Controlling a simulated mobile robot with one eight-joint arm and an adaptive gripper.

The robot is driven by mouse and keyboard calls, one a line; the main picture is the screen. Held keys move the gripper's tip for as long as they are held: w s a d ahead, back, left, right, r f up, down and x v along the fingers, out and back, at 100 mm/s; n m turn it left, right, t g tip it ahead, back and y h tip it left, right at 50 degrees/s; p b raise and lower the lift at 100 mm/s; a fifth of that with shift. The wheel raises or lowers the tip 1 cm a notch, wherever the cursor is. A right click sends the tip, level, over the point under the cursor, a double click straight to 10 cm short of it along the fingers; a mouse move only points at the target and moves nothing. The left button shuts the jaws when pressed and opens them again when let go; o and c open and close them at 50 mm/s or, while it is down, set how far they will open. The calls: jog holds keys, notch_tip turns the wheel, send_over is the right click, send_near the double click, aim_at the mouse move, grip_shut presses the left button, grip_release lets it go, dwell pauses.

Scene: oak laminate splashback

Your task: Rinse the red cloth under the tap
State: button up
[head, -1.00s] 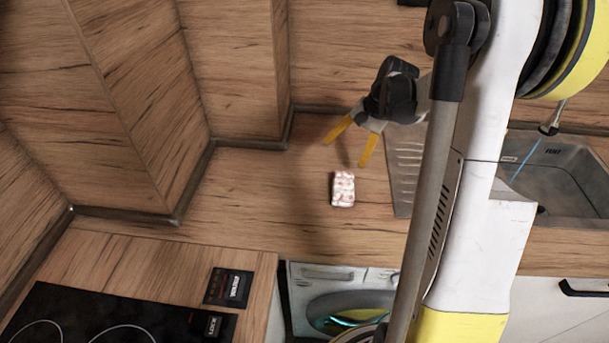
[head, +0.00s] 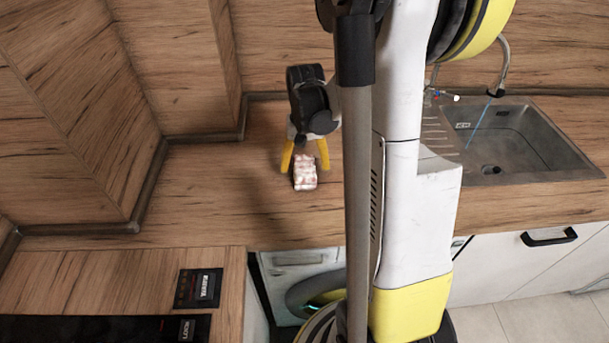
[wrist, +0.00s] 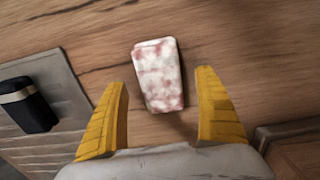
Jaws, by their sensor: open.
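The cloth (head: 305,172) is a small folded white piece with red blotches, lying on the wooden worktop; it also shows in the wrist view (wrist: 158,75). My gripper (head: 305,158) is open just behind and above it.
A ribbed drainboard (head: 437,135) lies left of the sink, partly hidden by my arm. A dark object with a pale band (wrist: 27,104) is on it. A hob (head: 90,328) is at the lower left. The worktop (head: 220,190) left of the cloth is clear.

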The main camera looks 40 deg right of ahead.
aim_at(309, 168)
notch_tip(309, 168, down, 2)
jog(key=shift+f, duration=0.1)
jog(key=c, duration=1.4)
jog(key=shift+o, duration=0.2)
jog(key=r, duration=0.1)
jog(key=r+p, duration=0.1)
jog(key=r, duration=0.1)
jog(key=s+r+p, duration=0.1)
jog(key=r, duration=0.1)
jog(key=shift+d+r, duration=0.2)
jog(key=shift+d, duration=0.15)
jog(key=s+d+r+p, duration=0.3)
jog(key=s+d+r, duration=0.2)
jog(key=s, duration=0.3)
jog(key=shift+s+d+r, duration=0.25)
jog(key=shift+d+r, duration=0.15)
jog(key=shift+d, duration=0.15)
